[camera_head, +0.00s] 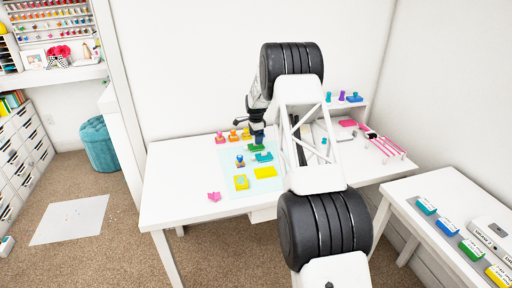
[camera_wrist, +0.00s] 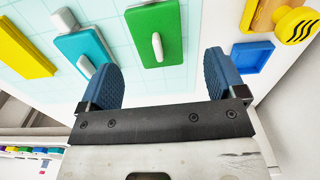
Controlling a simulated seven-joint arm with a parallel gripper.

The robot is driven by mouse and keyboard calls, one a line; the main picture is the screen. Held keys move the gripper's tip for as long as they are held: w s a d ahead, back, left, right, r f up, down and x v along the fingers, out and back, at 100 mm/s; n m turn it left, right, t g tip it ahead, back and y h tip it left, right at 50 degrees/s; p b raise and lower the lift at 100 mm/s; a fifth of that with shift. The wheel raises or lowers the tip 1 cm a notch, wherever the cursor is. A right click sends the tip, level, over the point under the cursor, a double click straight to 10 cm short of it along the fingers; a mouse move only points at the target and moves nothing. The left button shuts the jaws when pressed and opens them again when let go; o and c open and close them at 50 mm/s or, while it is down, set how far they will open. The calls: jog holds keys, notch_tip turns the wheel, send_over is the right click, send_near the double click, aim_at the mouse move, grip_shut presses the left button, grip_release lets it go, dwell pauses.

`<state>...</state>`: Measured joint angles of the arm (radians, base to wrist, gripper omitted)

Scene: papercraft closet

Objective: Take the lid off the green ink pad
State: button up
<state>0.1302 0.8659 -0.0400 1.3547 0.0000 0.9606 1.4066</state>
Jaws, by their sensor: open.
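The green ink pad (camera_head: 255,148) lies on the pale mat on the white desk, and my gripper (camera_head: 257,137) is close above it. In the wrist view its green lid (camera_wrist: 150,22) is on, with a white upright handle (camera_wrist: 157,47). My gripper also shows in the wrist view (camera_wrist: 161,82), its two blue fingers spread wide and empty. The handle appears beyond the fingertips, roughly in line with the gap between them, and apart from them.
A teal pad (camera_wrist: 80,55) with a white handle lies close beside the green one; a yellow pad (camera_wrist: 22,52) is farther left. A small blue tray (camera_wrist: 251,58) and a yellow-knobbed stamp (camera_wrist: 294,25) are on the right. A pink stamp (camera_head: 214,197) sits near the desk's front.

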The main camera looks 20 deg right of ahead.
jog(key=shift+s+f, duration=0.15)
jog(key=shift+f, duration=1.9)
jog(key=c, duration=1)
